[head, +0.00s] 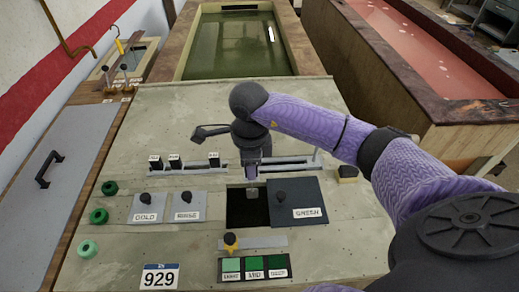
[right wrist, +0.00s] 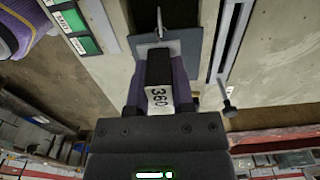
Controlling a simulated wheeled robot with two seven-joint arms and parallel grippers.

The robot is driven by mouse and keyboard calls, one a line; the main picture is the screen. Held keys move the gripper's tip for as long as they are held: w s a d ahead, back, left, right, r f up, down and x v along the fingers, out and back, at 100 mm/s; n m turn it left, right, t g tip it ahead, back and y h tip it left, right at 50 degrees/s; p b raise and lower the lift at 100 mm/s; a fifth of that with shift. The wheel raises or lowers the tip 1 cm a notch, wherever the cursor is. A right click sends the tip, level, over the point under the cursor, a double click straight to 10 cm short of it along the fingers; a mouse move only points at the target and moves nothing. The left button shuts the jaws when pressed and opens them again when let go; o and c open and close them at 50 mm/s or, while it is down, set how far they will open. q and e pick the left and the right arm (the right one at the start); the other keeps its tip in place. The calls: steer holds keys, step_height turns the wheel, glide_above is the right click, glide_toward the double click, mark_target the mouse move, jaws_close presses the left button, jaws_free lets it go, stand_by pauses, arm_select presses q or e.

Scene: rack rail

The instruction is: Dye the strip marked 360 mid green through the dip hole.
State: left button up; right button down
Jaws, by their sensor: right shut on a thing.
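My right gripper (right wrist: 158,90) is shut on the strip marked 360 (right wrist: 160,98), whose white label faces the right wrist camera. In the head view this gripper (head: 252,172) is above the back edge of the dip hole (head: 246,208), a dark square opening. How far the strip's lower end is from the hole is hard to tell. The dark lid marked GREEN (head: 305,200) sits to the right of the hole. My left gripper is not in view.
A rail (head: 190,169) behind the lids carries three black strips with white labels. Two grey lids (head: 148,207) lie left of the hole, one marked GOLD. Three round green buttons (head: 97,216) line the left edge. A green vat (head: 237,50) and a red vat (head: 415,60) stand behind.

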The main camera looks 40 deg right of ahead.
steer(key=shift+w+a+f, duration=0.1)
steer(key=shift+w+f, duration=0.1)
steer(key=shift+w, duration=0.1)
steer(key=shift+s+f+b, duration=0.1)
steer(key=shift+f+b, duration=0.3)
step_height(320, 180, down, 17)
steer(key=b, duration=1.3)
steer(key=shift+b, duration=0.35)
steer(key=shift+r, duration=0.15)
stand_by(4.8)
